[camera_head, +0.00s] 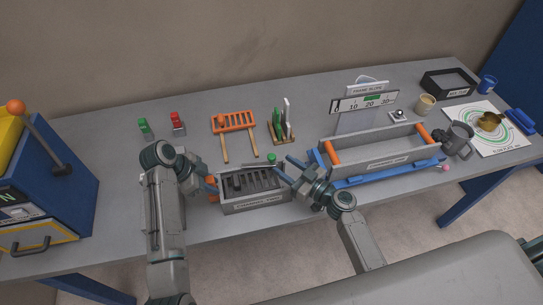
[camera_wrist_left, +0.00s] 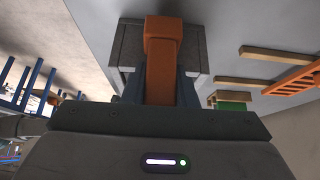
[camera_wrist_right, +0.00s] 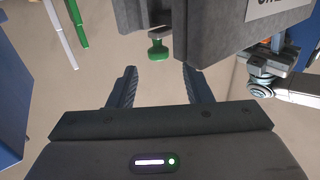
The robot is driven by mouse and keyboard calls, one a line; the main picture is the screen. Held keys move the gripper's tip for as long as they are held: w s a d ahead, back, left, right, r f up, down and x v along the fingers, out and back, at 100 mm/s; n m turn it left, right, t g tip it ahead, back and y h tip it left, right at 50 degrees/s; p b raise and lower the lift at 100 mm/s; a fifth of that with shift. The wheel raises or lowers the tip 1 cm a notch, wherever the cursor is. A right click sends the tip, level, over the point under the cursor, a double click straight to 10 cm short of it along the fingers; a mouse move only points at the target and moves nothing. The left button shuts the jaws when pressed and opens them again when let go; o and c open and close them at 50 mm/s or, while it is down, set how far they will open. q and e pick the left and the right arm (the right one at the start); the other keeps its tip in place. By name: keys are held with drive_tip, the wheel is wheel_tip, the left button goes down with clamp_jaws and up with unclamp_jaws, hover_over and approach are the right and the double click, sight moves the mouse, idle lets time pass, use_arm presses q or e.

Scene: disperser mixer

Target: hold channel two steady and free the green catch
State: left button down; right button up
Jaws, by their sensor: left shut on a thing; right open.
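The grey slotted channel box (camera_head: 257,204) with a label on its front stands near the table's front edge. My left gripper (camera_head: 211,186) is shut on the orange handle (camera_wrist_left: 163,62) at the box's left end. The green catch (camera_head: 271,157), a small knob, sticks up at the box's back right corner. In the right wrist view the green catch (camera_wrist_right: 157,51) is just beyond the open fingertips, in line with the gap between them. My right gripper (camera_wrist_right: 158,75) is open and empty, apart from the catch.
Behind the box are an orange rack (camera_head: 234,121) and a wooden stand with green and white pieces (camera_head: 281,128). A long grey trough (camera_head: 375,152) with orange ends lies to the right, behind a blue bar. A blue machine (camera_head: 52,170) stands at the left.

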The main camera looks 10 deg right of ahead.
sight(275, 159)
drive_tip(key=x, duration=0.6)
drive_tip(key=shift+w+a, duration=0.15)
drive_tip(key=shift+c, duration=0.3)
clamp_jaws()
